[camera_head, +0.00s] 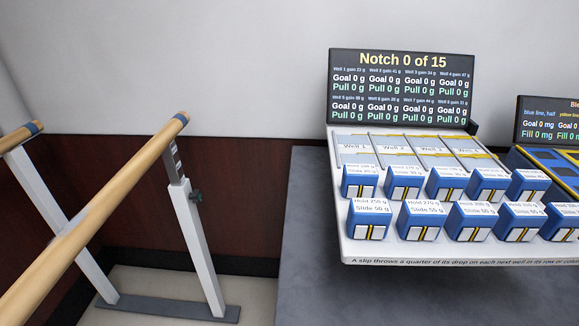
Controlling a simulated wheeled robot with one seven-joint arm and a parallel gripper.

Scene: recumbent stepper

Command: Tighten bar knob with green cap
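A small dark knob (196,196) sticks out from the right side of the near white upright (200,240) of the parallel bars. It sits near the upright's top, just below a grey inner post with markings (174,163). The knob looks dark with a slight green tint; it is too small to tell a cap or how tight it is. The upright carries the end of a wooden rail (120,178) with a blue band near its tip. A second wooden rail (20,137) ends at the far left. My gripper is not in view.
A grey table (310,270) stands right of the bars, with a white tray of blue labelled blocks (367,222) and a dark sign (402,88) reading "Notch 0 of 15". Another board (548,120) is at the right edge. A grey foot bar (165,306) lies on the floor.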

